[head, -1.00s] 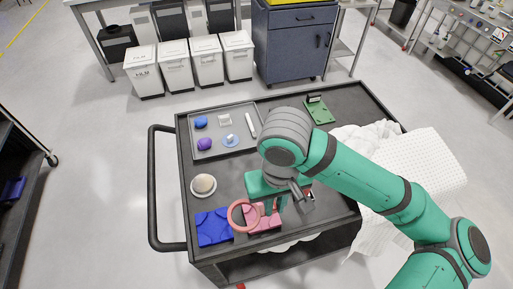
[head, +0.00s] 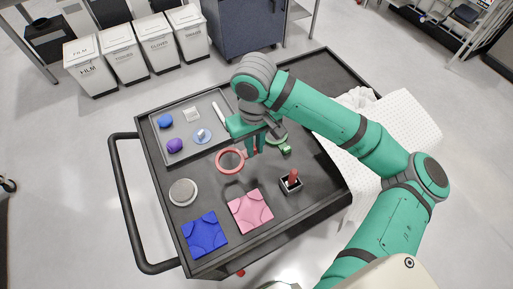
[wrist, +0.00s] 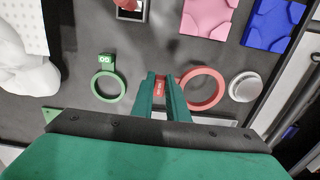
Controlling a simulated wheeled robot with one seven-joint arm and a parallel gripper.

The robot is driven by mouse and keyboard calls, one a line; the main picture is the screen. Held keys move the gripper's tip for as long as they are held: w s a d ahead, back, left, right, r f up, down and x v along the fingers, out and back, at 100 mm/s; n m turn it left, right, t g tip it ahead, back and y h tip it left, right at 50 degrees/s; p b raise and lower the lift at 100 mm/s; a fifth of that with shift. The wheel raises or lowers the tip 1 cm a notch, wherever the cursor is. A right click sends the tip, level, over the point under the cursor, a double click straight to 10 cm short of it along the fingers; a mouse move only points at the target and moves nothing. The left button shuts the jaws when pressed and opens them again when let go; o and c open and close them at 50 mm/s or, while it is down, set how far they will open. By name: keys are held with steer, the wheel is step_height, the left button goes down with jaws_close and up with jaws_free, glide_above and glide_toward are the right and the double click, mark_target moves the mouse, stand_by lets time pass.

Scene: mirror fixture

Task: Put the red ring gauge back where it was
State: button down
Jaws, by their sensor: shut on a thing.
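The red ring gauge (head: 230,174) has a flat tag (wrist: 160,89) on one side. My gripper (head: 256,147) is shut on this tag, with the ring sticking out to its left in the head view and to the right of the fingers (wrist: 162,84) in the wrist view. A shadow on the cart top suggests the ring is held above the surface. A green ring gauge (wrist: 93,88) with a green tag lies on the cart on the other side of my fingers. It is partly hidden by my arm in the head view (head: 286,149).
A pink plate (head: 250,211), a blue plate (head: 204,235) and a round pale disc (head: 183,192) lie on the black cart. A small holder with a red piece (head: 291,182) stands right of the pink plate. A grey tray (head: 183,152) holds several small items.

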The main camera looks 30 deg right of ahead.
steer(key=w+f, duration=0.1)
steer(key=w+d+f, duration=0.1)
steer(key=f, duration=0.1)
steer(key=w+d+f, duration=0.1)
steer(key=f, duration=0.1)
steer(key=shift+d, duration=0.15)
steer(key=shift+w+d+f, duration=0.15)
steer(key=shift+w+f, duration=0.05)
steer(key=shift+f, duration=0.8)
steer(key=shift+w+d+f, duration=0.1)
steer(key=shift+w+f, duration=0.05)
steer(key=shift+f, duration=0.8)
steer(key=shift+f, duration=0.1)
steer(key=c, duration=1.7)
jaws_free()
steer(key=shift+c, duration=0.2)
step_height(320, 180, up, 12)
steer(key=shift+s, duration=0.1)
